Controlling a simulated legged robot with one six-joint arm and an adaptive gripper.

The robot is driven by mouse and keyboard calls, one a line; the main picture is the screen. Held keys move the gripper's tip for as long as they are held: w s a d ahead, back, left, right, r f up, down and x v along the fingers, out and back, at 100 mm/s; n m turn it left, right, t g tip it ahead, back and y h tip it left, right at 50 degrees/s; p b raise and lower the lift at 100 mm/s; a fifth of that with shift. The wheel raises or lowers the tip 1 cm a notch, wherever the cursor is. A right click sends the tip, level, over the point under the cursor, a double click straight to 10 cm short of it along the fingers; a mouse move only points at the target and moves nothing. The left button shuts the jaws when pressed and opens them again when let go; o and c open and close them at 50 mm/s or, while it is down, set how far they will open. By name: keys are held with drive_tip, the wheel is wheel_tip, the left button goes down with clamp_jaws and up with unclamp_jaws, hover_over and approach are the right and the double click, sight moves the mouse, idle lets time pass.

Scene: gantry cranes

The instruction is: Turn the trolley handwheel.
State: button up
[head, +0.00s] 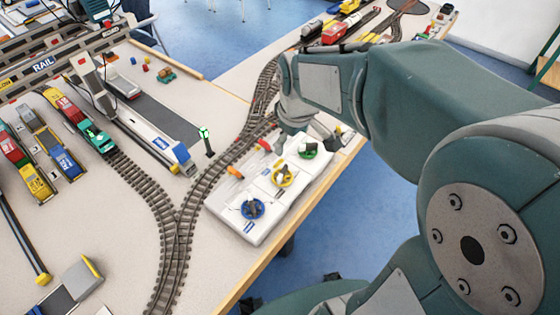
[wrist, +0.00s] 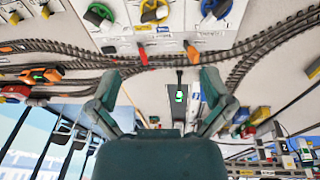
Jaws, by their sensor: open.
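A white control box (head: 232,222) near the table's front edge carries three handwheels: blue (head: 252,209), yellow (head: 283,176) and green (head: 308,150). Their labels are too small to read, so I cannot tell which is the trolley's. In the wrist view the green (wrist: 99,15), yellow (wrist: 154,12) and blue (wrist: 214,10) wheels lie along the top edge, partly cut off. My gripper (wrist: 163,76) is open and empty there, its fingers apart and clear of the wheels. In the head view my wrist is at the box's far end, with the fingers partly hidden.
An orange lever (head: 235,172) and a red lever (head: 264,146) stand along the box's track side. Model track (head: 180,225) curves past it. A small post with a green-lit top (head: 205,133) stands beyond the track. Model trains (head: 80,122) and gantry cranes fill the left.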

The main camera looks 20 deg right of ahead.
sight(282, 171)
drive_tip(key=w+f+n, duration=0.1)
drive_tip(key=w+f, duration=0.1)
drive_tip(key=f, duration=0.4)
drive_tip(key=w+f+n+g, duration=0.1)
drive_tip(key=w+f, duration=0.1)
drive_tip(key=f, duration=0.5)
drive_tip(key=w+f+n+g, duration=0.1)
drive_tip(key=w+f, duration=0.2)
drive_tip(key=f, duration=0.4)
drive_tip(key=shift+a+f+n, duration=0.1)
drive_tip(key=shift+f+n, duration=0.15)
drive_tip(key=shift+n, duration=0.15)
drive_tip(key=c, duration=0.8)
